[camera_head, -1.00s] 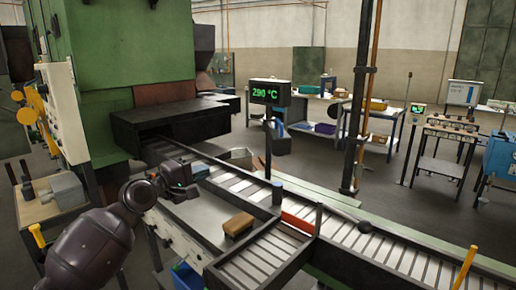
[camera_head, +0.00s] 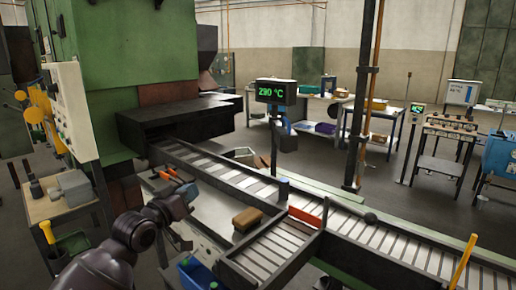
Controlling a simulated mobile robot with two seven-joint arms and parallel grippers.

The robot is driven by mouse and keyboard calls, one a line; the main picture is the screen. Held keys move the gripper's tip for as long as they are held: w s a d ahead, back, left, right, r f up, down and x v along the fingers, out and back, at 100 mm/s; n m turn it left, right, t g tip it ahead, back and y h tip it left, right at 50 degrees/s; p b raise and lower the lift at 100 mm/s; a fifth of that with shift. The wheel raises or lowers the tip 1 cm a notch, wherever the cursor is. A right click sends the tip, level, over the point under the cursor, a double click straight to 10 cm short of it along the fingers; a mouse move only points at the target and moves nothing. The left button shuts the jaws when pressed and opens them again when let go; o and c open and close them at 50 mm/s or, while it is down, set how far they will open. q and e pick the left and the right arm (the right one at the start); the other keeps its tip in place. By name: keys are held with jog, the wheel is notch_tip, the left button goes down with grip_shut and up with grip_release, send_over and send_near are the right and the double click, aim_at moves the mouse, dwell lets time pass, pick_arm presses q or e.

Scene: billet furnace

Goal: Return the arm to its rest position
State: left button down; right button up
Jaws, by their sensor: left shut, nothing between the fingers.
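My left arm comes in from the bottom left, dark and jointed. My left gripper (camera_head: 186,192) is shut and empty, at the left end of the grey worktable (camera_head: 212,207) beside the roller conveyor. It partly covers the table's near left side. Its fingers are small and dark in this view, with orange parts close by. My right gripper is not in view.
A brown block (camera_head: 247,219) lies on the worktable, right of my gripper. The roller conveyor (camera_head: 370,245) runs from the furnace mouth to the lower right. A display (camera_head: 275,92) reads 290 °C. A blue bin (camera_head: 196,273) stands below the worktable. A side table (camera_head: 58,203) stands at left.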

pick_arm(q)
jog(key=s+a+f+g+y, duration=0.1)
jog(key=s+a+f+y, duration=0.2)
jog(key=s+f, duration=0.8)
jog(key=s+a+f+g+y, duration=0.2)
jog(key=s+a+f+y, duration=0.1)
jog(key=s+f, duration=0.9)
jog(key=s+a+f+g+y, duration=0.1)
jog(key=s+a+f+y, duration=0.2)
jog(key=s+f, duration=0.9)
jog(key=shift+s+a+n+g, duration=0.25)
jog(key=shift+a+n+g, duration=0.15)
jog(key=shift+a, duration=0.35)
